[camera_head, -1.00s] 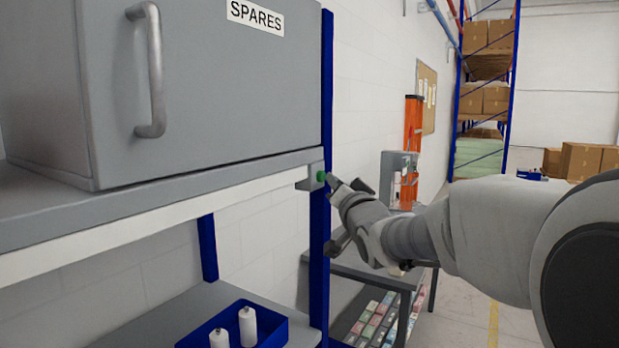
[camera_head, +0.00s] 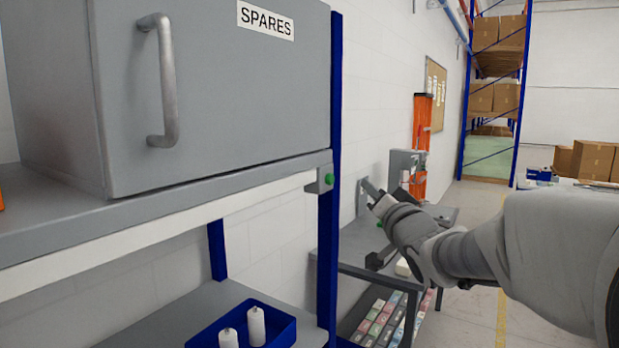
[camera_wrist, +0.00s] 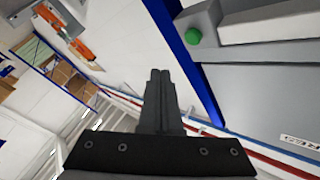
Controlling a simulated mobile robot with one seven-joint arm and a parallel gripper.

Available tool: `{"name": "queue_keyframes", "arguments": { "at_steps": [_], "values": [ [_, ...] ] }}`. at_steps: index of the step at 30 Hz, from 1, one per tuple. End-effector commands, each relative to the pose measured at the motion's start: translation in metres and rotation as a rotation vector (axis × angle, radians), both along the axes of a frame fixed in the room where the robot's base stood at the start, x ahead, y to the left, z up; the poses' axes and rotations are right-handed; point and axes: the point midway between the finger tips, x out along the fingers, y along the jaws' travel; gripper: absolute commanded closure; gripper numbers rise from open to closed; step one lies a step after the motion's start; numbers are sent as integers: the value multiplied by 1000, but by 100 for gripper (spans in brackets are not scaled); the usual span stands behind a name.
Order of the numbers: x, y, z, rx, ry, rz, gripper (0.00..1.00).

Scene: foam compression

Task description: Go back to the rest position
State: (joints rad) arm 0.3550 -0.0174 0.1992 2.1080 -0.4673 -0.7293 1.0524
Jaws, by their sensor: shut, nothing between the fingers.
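My gripper (camera_head: 371,190) is in the middle of the head view, to the right of the blue shelf post and apart from it. In the wrist view the two dark fingers (camera_wrist: 160,80) lie together with nothing between them. A green button (camera_head: 330,179) sits on a small grey bracket at the shelf's front corner, left of my gripper. The button also shows in the wrist view (camera_wrist: 193,37), to the right of the fingertips and clear of them.
A grey SPARES cabinet (camera_head: 215,90) stands on the upper shelf. The blue post (camera_head: 328,250) is close to my gripper. A blue tray (camera_head: 285,332) with white bottles is on the lower shelf.

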Motion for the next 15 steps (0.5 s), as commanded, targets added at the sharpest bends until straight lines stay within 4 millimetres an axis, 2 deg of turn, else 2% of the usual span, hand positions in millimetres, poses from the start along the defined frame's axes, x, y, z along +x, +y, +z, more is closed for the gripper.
{"name": "queue_keyframes", "arguments": {
  "at_steps": [8,11,15],
  "values": [
    [-3,1,-3,-28,21,-16,100],
    [-12,1,-11,-99,79,-56,100],
    [-39,-3,-30,-258,222,-130,100]
  ]
}}
